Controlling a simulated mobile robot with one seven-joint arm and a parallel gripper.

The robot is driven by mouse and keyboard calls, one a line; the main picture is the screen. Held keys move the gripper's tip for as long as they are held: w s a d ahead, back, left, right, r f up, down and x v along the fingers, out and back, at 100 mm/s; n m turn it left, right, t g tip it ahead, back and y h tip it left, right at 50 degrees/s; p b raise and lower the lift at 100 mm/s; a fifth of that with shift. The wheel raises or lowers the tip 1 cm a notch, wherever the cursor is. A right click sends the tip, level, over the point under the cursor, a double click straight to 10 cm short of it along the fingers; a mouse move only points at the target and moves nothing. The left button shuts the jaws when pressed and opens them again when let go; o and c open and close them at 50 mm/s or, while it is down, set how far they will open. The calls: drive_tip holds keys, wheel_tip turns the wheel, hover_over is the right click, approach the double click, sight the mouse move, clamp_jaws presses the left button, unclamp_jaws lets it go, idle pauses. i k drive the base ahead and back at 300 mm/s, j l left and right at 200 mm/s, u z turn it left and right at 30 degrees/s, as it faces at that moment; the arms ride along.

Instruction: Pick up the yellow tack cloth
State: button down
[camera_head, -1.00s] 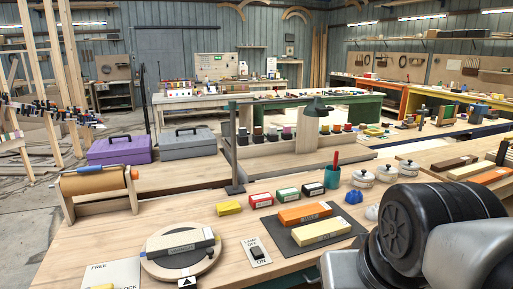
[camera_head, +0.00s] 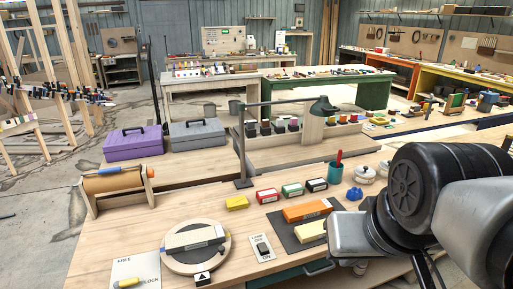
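A small yellow packet (camera_head: 237,202) lies on the near wooden bench, left of a row of red, green and black boxes; it is the likeliest tack cloth, but I cannot read a label. A pale yellow block (camera_head: 311,230) lies on a dark mat, and a small yellow piece (camera_head: 127,283) lies on the white FREE/LOCK card. My arm comes in from the right, over the bench's right side. My gripper's fingers cannot be made out in this view.
A round turntable (camera_head: 195,247) bears a block at the front. A lamp's post base (camera_head: 244,183) stands behind the yellow packet. A green cup (camera_head: 335,173) and lidded white jars (camera_head: 365,174) are at right. A roll stand (camera_head: 117,187) is at left. Bare wood lies between it and the packet.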

sight(240, 202)
drive_tip(key=i+u, duration=0.35)
drive_tip(key=i+l+u, duration=0.1)
drive_tip(key=i+u, duration=0.25)
drive_tip(key=i+l+u, duration=0.1)
drive_tip(key=u, duration=0.25)
drive_tip(key=i+l, duration=0.05)
drive_tip(key=i, duration=0.05)
